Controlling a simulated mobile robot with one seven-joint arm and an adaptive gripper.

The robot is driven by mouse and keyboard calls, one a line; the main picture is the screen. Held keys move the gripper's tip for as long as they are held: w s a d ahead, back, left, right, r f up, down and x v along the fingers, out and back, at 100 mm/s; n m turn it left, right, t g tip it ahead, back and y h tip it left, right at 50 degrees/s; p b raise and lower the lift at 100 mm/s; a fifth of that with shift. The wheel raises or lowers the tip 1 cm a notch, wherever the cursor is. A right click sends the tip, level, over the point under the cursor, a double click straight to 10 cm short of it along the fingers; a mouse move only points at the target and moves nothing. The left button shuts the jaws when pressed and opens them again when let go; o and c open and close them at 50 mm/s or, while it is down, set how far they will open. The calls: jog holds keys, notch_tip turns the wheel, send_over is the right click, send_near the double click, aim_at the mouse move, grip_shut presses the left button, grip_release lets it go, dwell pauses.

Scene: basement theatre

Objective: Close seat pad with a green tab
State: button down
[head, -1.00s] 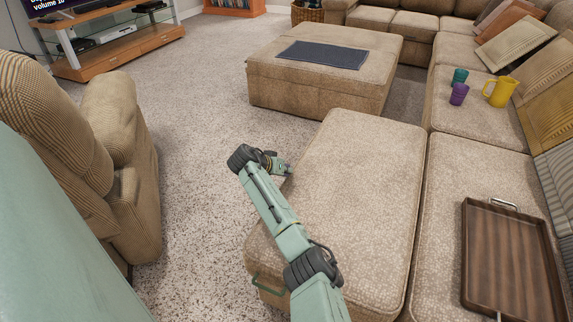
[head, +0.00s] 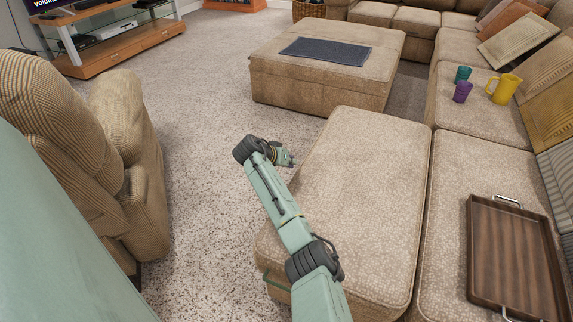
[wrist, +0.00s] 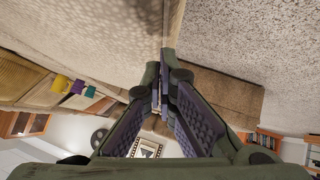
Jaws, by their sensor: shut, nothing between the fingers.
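The seat pad (head: 360,200) is the wide beige cushion top of the near sofa section, right of my arm in the head view. Its green tab (head: 275,281) is a thin loop at the lower left front edge, partly hidden by my arm. I cannot tell whether a gap shows under the pad. My gripper (head: 289,157) is by the pad's far left edge, away from the tab. In the wrist view my gripper (wrist: 160,85) is shut and empty, and the pad's surface (wrist: 90,30) fills the upper left.
An ottoman (head: 280,80) with a dark cloth (head: 325,51) stands beyond. A wooden tray (head: 515,255) lies on the right seat; cups (head: 462,91) and a yellow mug (head: 504,88) sit farther back. An armchair (head: 130,150) is at left. Carpet (head: 205,170) between is clear.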

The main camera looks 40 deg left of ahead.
jog(key=a+v, duration=0.1)
jog(key=v, duration=0.9)
jog(key=shift+r, duration=0.3)
jog(key=shift+s, duration=0.1)
